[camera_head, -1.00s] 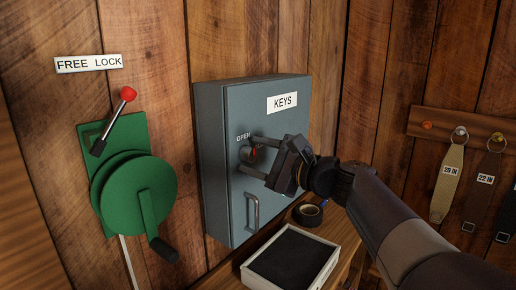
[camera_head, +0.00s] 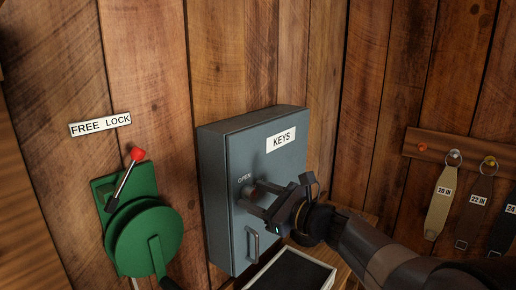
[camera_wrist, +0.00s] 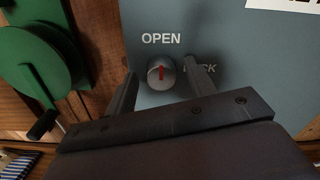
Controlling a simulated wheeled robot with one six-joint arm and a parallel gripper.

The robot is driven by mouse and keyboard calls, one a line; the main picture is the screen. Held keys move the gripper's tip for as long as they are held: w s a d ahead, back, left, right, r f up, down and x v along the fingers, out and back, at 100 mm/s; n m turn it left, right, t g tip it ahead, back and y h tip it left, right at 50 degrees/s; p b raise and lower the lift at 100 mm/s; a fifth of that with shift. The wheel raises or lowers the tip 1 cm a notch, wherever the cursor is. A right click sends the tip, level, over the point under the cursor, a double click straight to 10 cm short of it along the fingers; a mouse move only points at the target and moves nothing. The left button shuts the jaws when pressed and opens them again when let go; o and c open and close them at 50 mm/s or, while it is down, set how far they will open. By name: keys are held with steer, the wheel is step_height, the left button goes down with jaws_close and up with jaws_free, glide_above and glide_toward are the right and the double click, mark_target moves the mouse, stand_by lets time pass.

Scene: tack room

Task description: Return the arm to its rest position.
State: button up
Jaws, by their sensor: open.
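The knob's red mark points up toward the word OPEN. The word to the right is partly hidden by a finger. I cannot tell whether the fingers touch the knob; a gap shows on both sides. The cabinet door is closed, with a handle (camera_head: 253,243) below the knob.
A green winch (camera_head: 150,240) with a red-tipped lever (camera_head: 137,155) is on the wall at left, under a FREE LOCK sign (camera_head: 100,124). A tray (camera_head: 290,272) sits below the cabinet. Labelled straps (camera_head: 441,200) hang from a rail at right. Room in front of the cabinet looks free.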

steer(key=shift+r+m+p, duration=0.2)
steer(key=shift+m+p, duration=0.9)
steer(key=shift+p, duration=0.45)
steer(key=shift+w+f+m+p, duration=0.1)
steer(key=shift+m+p, duration=0.4)
steer(key=shift+p, duration=0.05)
steer(key=shift+f, duration=0.1)
